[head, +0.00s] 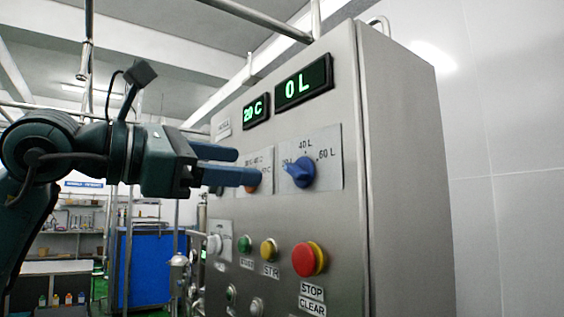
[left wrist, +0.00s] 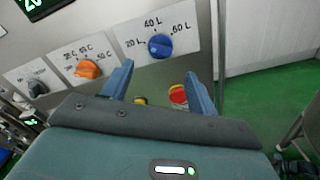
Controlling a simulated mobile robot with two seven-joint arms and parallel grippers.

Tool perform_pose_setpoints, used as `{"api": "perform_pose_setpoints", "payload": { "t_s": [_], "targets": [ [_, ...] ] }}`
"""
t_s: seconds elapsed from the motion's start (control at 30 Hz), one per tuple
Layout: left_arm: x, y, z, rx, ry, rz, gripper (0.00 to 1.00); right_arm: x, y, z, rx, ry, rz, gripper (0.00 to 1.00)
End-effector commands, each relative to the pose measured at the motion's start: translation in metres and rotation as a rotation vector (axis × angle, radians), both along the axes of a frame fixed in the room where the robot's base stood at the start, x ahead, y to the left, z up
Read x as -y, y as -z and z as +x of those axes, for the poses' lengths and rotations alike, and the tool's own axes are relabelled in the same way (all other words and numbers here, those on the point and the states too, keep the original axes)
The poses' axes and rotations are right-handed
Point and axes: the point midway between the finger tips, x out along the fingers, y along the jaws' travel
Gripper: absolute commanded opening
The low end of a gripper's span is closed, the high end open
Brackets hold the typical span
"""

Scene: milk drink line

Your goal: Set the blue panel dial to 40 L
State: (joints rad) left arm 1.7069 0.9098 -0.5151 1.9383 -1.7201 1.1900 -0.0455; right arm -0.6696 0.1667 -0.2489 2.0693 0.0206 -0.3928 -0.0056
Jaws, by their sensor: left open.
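The blue dial (head: 300,172) sits on a white plate marked 20 L, 40 L and 60 L on the steel panel. Its handle appears to point left, toward 20 L, in the head view. It also shows in the left wrist view (left wrist: 160,46), ahead of the fingers. The volume display (head: 303,85) above reads 0 L. My left gripper (head: 246,165) is open and empty, left of the blue dial and apart from it. Its fingers partly cover the orange dial (head: 252,188) in the head view. My right gripper is not in view.
The orange dial shows whole in the left wrist view (left wrist: 88,68), with a black dial (left wrist: 38,88) farther left. Below are a green button (head: 245,243), a yellow button (head: 268,250) and a red stop button (head: 309,259). A grey wall stands right of the cabinet (head: 405,180).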

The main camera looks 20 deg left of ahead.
Motion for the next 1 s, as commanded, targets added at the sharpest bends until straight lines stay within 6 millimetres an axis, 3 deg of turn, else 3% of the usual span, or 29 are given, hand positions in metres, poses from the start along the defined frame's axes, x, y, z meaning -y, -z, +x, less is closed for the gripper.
{"api": "perform_pose_setpoints", "payload": {
  "t_s": [0.2, 0.4, 0.83, 1.0],
  "targets": [
    [0.029, -0.003, 0.036, -0.003, 0.003, 0.000, 0.59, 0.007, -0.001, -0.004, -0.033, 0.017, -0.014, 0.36],
    [0.044, -0.002, 0.057, -0.003, 0.002, -0.002, 0.59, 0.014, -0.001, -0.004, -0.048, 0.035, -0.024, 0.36],
    [0.050, 0.000, 0.064, -0.001, 0.001, -0.002, 0.58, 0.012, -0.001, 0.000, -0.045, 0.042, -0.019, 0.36],
    [0.050, 0.000, 0.064, -0.001, 0.001, -0.002, 0.44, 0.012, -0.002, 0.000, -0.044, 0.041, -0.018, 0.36]
  ]
}}
